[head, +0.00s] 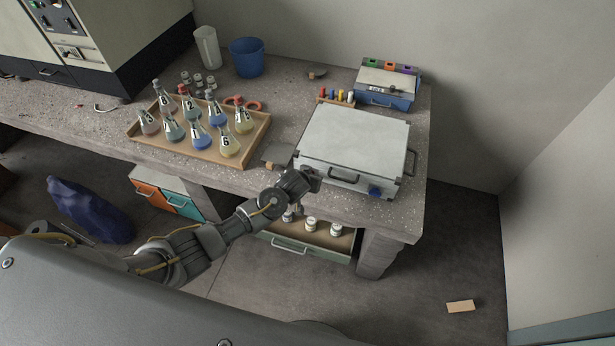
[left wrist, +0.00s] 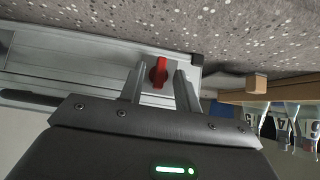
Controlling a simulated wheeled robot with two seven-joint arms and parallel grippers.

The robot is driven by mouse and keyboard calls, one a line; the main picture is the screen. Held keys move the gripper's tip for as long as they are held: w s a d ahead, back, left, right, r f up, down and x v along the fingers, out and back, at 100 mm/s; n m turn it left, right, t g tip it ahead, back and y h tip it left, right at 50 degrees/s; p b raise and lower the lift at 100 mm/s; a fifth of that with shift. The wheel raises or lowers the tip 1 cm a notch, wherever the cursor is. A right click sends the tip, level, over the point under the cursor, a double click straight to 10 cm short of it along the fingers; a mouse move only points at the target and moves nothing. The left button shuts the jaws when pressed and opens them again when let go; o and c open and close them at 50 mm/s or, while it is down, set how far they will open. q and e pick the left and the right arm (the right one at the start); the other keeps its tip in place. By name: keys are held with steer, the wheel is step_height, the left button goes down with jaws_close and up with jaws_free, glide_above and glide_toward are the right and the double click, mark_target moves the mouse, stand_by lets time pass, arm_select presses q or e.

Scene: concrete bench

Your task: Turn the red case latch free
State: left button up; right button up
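The silver-grey case (head: 352,135) sits shut on the bench near its right end, with a dark handle (head: 345,176) and a blue latch (head: 375,190) on its front. My left gripper (head: 315,180) is at the left part of the case's front and hides the red latch in the head view. In the left wrist view the red latch (left wrist: 159,73) lies between the two fingers of my left gripper (left wrist: 161,75). The fingers are apart, with a gap visible on each side of the latch. My right gripper is not in view.
A wooden tray (head: 147,136) of labelled flasks stands left of the case. Behind the case are a small rack (head: 338,102) of coloured pegs and a blue-grey box (head: 386,99). An open drawer (head: 302,245) with white jars juts out below the bench.

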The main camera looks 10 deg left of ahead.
arm_select(q)
steer(key=v, duration=1)
steer(key=shift+s+r, duration=0.25)
steer(key=s+a+f+g, duration=0.1)
steer(key=s+a+f, duration=0.4)
steer(key=f, duration=0.5)
steer(key=s+a+f+m+g+y, duration=0.1)
steer(key=s+a+f+g, duration=0.1)
steer(key=s+f, duration=0.6)
steer(key=s+a+f+g, duration=0.1)
steer(key=s+a+f, duration=0.3)
steer(key=f, duration=0.8)
steer(key=s+f+g, duration=0.1)
steer(key=s+f, duration=0.3)
steer(key=s, duration=0.6)
steer(key=s+a+f+g, duration=0.1)
steer(key=s+f, duration=0.2)
steer(key=s, duration=0.7)
steer(key=s+a+f+g, duration=0.1)
steer(key=s+f, duration=0.3)
steer(key=s, duration=0.6)
steer(key=shift+s+f+g, duration=0.25)
steer(key=shift+f+g, duration=0.15)
steer(key=shift+g, duration=0.1)
steer(key=shift+o, duration=0.4)
